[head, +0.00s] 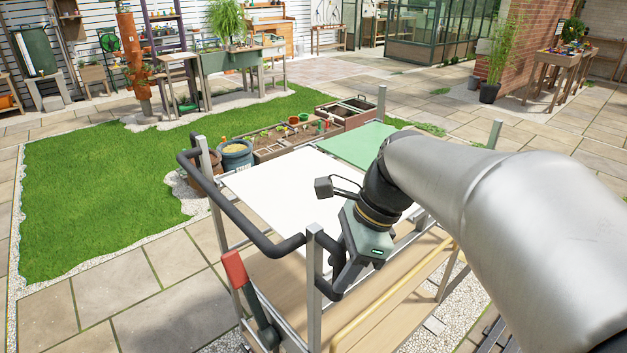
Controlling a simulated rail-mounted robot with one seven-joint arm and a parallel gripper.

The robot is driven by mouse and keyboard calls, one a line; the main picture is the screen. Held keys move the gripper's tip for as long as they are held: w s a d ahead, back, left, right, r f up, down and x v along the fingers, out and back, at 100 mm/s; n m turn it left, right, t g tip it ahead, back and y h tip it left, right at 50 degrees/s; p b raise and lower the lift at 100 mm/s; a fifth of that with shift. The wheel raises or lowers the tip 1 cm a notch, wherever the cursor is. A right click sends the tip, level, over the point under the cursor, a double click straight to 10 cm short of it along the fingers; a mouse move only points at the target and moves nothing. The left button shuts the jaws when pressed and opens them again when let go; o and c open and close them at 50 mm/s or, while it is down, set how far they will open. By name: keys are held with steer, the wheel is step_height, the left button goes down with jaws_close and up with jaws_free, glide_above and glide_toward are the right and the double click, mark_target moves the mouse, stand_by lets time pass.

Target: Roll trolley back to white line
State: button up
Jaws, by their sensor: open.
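The trolley (314,262) stands in front of me, with metal corner posts, a white top panel (285,192) and a green panel (350,145). Its dark push handle (232,212) runs along the near left end. A lever with a red grip (234,268) is tilted beside the near left post. My gripper (338,283) is open at the right end of the handle, pointing down; I cannot tell whether the bar lies between its fingers. I cannot make out a white line on the ground.
Planter boxes (285,140) and a blue tub (236,154) stand close behind the trolley. Lawn (100,190) lies to the left. Paving (160,310) at the front left is clear. A yellow rail (390,297) runs along the trolley's near side. Benches (230,62) stand farther back.

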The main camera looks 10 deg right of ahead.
steer(key=p+v, duration=0.1)
steer(key=v, duration=1.5)
steer(key=shift+a, duration=0.1)
